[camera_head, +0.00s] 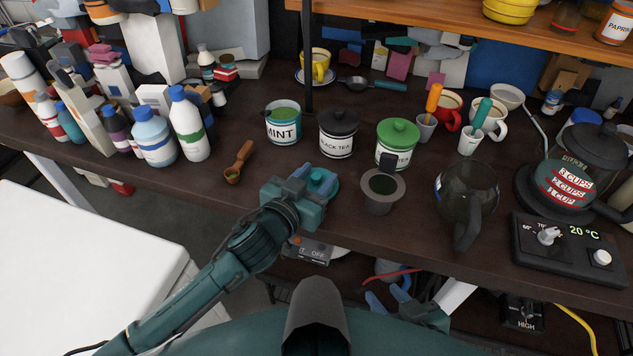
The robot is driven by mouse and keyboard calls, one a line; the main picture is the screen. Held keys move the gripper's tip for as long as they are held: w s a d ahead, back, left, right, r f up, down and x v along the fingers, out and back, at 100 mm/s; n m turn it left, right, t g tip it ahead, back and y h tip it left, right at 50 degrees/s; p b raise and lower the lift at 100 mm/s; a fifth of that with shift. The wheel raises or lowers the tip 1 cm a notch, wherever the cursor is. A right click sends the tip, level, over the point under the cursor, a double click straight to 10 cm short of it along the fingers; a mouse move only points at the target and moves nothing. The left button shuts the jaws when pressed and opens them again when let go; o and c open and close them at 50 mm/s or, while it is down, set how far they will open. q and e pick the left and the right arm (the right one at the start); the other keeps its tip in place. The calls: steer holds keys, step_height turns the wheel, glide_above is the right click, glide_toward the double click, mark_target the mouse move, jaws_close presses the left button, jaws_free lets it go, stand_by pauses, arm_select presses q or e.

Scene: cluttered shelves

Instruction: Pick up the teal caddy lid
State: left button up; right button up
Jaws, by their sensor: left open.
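The teal caddy lid (325,182) lies on the dark counter near its front edge, with its round knob up. It is partly hidden by my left gripper (304,184), which is open and low over the lid's left side. I cannot tell whether the fingers touch it. The MINT caddy (284,127) stands behind, lidless, with green contents showing. My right gripper (391,297) is below the counter's front edge, with its blue fingertips apart and nothing seen between them.
A BLACK TEA caddy (338,137) and a green-lidded caddy (397,142) stand behind the lid. A grey strainer cup (381,192) is close on its right, then a glass jug (468,195). A wooden scoop (239,162) lies left. Several bottles crowd the far left.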

mark_target(316, 176)
arm_select(q)
steer(key=shift+w+d, duration=0.1)
steer(key=shift+w, duration=0.2)
steer(key=shift+c, duration=0.3)
jaws_close()
step_height(316, 176, up, 10)
steer(key=shift+p, duration=0.85)
